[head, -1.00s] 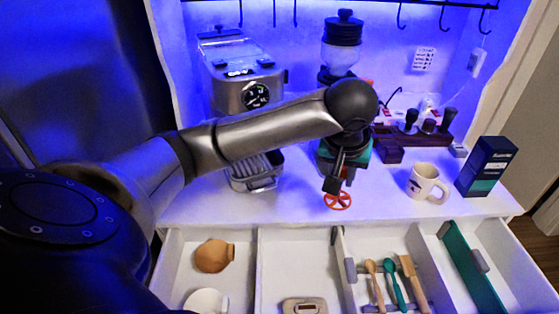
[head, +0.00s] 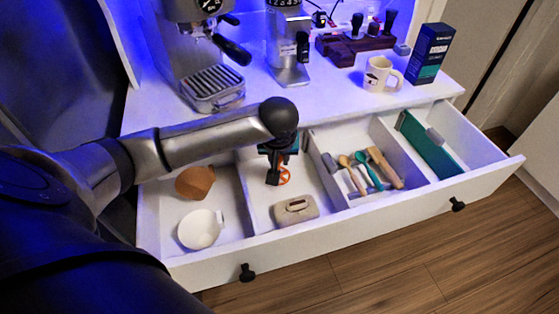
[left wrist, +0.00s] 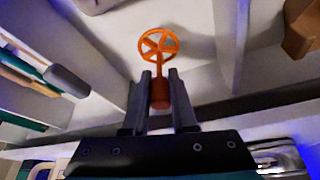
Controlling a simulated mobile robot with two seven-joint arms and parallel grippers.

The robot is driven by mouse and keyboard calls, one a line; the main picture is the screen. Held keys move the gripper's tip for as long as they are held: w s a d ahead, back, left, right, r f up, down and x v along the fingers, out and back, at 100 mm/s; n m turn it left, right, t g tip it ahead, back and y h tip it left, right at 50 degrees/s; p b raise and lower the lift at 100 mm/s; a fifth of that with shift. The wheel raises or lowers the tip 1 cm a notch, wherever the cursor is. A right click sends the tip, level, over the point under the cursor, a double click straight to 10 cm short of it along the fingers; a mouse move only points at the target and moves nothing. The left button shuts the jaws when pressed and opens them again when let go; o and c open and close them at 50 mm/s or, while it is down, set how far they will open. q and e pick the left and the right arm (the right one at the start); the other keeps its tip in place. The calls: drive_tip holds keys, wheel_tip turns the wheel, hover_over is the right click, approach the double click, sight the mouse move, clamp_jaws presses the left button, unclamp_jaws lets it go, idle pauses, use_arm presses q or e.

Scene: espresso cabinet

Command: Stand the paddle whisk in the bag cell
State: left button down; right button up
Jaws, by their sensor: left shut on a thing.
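The orange-red paddle whisk (head: 285,174) hangs from my left gripper (head: 272,177), its wheel-shaped head pointing down. In the left wrist view, the fingers (left wrist: 155,88) are shut on its short red handle, and the spoked whisk head (left wrist: 158,44) extends past the fingertips. It hangs above the second drawer cell from the left, near the back; it looks clear of the floor. That cell (head: 262,203) holds a beige block-like item (head: 296,209) at its front. No bag is clearly recognisable, so I cannot tell which cell is the bag cell. My right gripper is not in view.
The third holds wooden and green utensils (head: 368,172); the right one has a green panel (head: 428,147). A mug (head: 380,76) and dark box (head: 430,54) stand on the counter behind.

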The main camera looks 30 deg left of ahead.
use_arm(q)
wheel_tip(320, 180, down, 2)
drive_tip(key=shift+f, duration=0.1)
drive_tip(key=w+a, duration=0.1)
drive_tip(key=w+a+b, duration=0.1)
drive_tip(key=w, duration=0.1)
drive_tip(key=shift+w, duration=0.3)
drive_tip(key=shift+s+f+b, duration=0.1)
drive_tip(key=shift+f+b, duration=0.4)
drive_tip(key=shift+f, duration=0.15)
drive_tip(key=c, duration=0.7)
unclamp_jaws()
